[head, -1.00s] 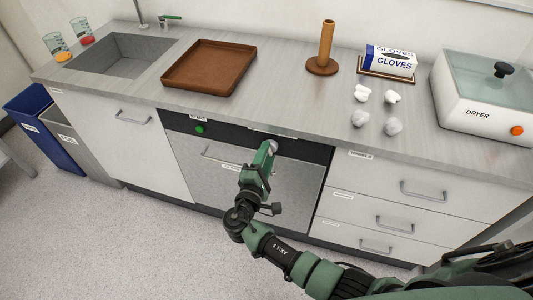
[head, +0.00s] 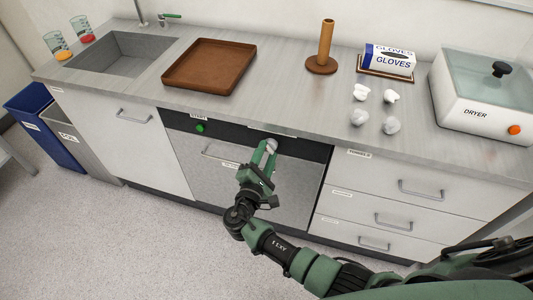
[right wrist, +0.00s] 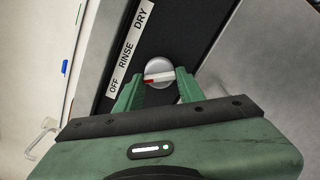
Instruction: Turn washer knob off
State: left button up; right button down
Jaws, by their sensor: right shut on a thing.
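The washer (head: 222,165) is built in under the counter, with a dark panel across its top. Its round grey knob (head: 271,143) sits on that panel and also shows in the right wrist view (right wrist: 159,68). A white bar crosses the knob, with a red end pointing left and slightly down. A label strip (right wrist: 128,50) beside it reads OFF, RINSE, DRY, with OFF lowest. My right gripper (head: 265,151) is at the panel, its two fingers on either side of the knob and shut on it. My left gripper is not in view.
A green button (head: 200,128) is on the panel's left part, and a handle (head: 220,155) lies below. Drawers (head: 385,205) stand right of the washer and a cabinet (head: 130,150) left. The floor in front is clear.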

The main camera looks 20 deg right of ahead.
jog(key=c, duration=0.9)
grip_release()
jog(key=shift+s, duration=0.1)
jog(key=b+v, duration=0.1)
jog(key=v, duration=0.6)
jog(key=shift+s+a, duration=0.3)
jog(key=s+d+f+m+g+y, duration=0.1)
jog(key=s+d+f+g+y, duration=0.3)
jog(key=f, duration=0.6)
jog(key=s+f+m+g+h, duration=0.15)
jog(key=s+f, duration=0.35)
jog(key=f, duration=0.6)
jog(key=s+d+f+g+y, duration=0.25)
jog(key=s+f, duration=0.25)
jog(key=f, duration=0.5)
jog(key=s+d+f+m+g+y, duration=0.1)
jog(key=s+f+m, duration=0.3)
jog(key=s, duration=0.6)
jog(key=s+d+f+m+g+y, duration=0.2)
jog(key=s+f+m, duration=0.3)
jog(key=s, duration=0.5)
jog(key=s+d+f+m+g+y, duration=0.2)
jog(key=s+f+m+g, duration=0.1)
jog(key=s, duration=0.7)
notch_tip(320, 180, down, 3)
jog(key=shift+r+m, duration=0.15)
jog(key=shift+m, duration=0.6)
